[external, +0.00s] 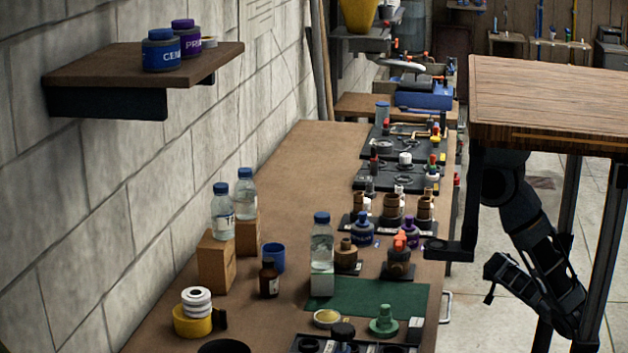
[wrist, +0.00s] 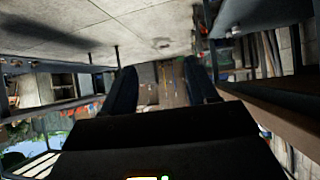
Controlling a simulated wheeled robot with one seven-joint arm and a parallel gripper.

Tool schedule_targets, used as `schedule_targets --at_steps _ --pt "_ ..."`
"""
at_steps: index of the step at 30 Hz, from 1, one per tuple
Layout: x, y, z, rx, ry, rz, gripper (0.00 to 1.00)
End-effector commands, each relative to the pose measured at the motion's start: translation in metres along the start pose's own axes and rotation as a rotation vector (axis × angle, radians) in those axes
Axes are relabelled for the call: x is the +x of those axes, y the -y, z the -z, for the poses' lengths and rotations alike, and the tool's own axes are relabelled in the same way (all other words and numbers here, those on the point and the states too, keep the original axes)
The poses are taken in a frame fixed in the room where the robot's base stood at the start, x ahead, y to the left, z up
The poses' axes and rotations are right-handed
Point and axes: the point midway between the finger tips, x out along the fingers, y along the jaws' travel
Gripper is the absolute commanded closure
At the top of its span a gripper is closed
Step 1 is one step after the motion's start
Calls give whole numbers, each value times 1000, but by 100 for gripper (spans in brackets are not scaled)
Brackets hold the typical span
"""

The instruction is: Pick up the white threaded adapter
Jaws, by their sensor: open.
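A small white fitting (external: 405,158), which may be the white threaded adapter, stands on a black tray (external: 365,178) toward the far right of the long bench. Another small white piece (external: 399,190) sits nearer; both are too small for threads to show. My gripper, at the end of the dark arm right of the bench, is seen with its two fingers apart and nothing between them in the wrist view (wrist: 162,88). The wrist view faces the room, tilted, and shows no adapter.
A wooden tabletop (external: 550,100) overhangs the arm at right. The bench (external: 290,190) carries bottles, a blue cup (external: 273,257), a green mat (external: 380,297) and several brown fittings near its right edge. A wall shelf (external: 140,75) stands out at left. The bench's far left is clear.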

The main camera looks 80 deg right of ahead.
Motion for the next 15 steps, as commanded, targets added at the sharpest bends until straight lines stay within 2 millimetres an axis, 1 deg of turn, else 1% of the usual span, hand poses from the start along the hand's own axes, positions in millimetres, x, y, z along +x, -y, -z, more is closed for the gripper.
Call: schedule_targets --at_steps 1,4,7,9,12,15 --pt "10 -3 -15 74 40 -36 42" --pt "20 -6 -46 234 135 -85 42" --pt "23 1 -72 389 225 -97 42" --pt "27 11 -88 506 287 -94 42" --pt "33 29 -103 689 375 -76 42" --pt "41 50 -106 876 458 -38 42"
